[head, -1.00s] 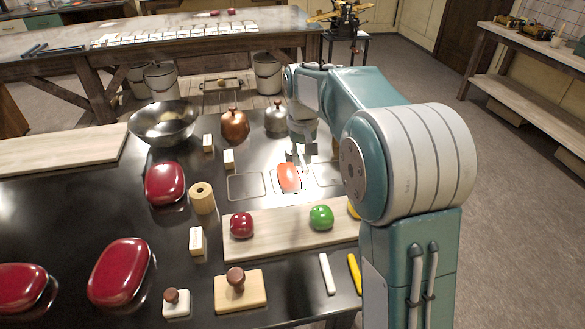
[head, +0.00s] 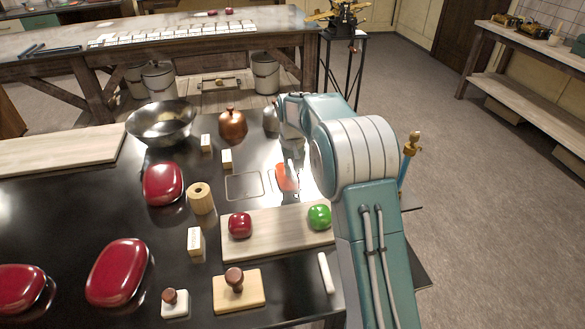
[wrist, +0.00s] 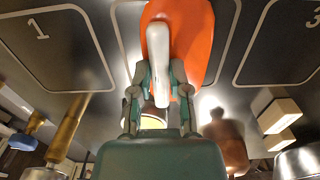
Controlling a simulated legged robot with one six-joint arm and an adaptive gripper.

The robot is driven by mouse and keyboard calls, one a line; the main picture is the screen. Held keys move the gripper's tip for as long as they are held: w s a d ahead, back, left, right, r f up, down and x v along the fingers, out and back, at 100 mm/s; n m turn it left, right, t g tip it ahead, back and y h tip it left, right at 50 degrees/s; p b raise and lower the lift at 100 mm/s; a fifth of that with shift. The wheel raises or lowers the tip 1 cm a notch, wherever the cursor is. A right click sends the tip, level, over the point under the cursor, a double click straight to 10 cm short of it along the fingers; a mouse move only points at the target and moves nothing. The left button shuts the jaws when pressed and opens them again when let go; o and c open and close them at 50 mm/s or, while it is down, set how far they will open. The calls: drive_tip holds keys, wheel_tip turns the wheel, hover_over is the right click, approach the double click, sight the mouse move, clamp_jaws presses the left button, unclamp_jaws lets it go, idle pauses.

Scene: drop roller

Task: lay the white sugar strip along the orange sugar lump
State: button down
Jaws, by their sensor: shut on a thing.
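The orange sugar lump (wrist: 192,40) lies on the dark table in an outlined square, between the square marked 1 and the one marked 3. In the head view the lump (head: 284,178) is partly hidden by my arm. My gripper (wrist: 157,88) is shut on the white sugar strip (wrist: 158,55), which points lengthwise over the lump in the wrist view. I cannot tell whether strip and lump touch. In the head view the strip (head: 290,168) shows as a small pale upright piece at the lump.
A wooden board (head: 275,235) with a red lump (head: 240,225) and a green lump (head: 319,216) lies in front. Another white stick (head: 326,272) lies near the front edge. A copper pot (head: 232,124) and steel bowl (head: 162,122) stand behind.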

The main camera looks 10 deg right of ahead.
sight(292, 170)
drive_tip(key=c, duration=0.6)
unclamp_jaws()
wheel_tip(292, 170, up, 12)
drive_tip(key=s+r+t, duration=0.2)
drive_tip(key=s+r, duration=0.5)
drive_tip(key=s, duration=0.2)
drive_tip(key=s+f+t, duration=0.1)
drive_tip(key=s+f, duration=0.1)
drive_tip(key=s, duration=1.2)
drive_tip(key=s+f+t, duration=0.2)
drive_tip(key=s, duration=1.2)
drive_tip(key=shift+t, duration=0.3)
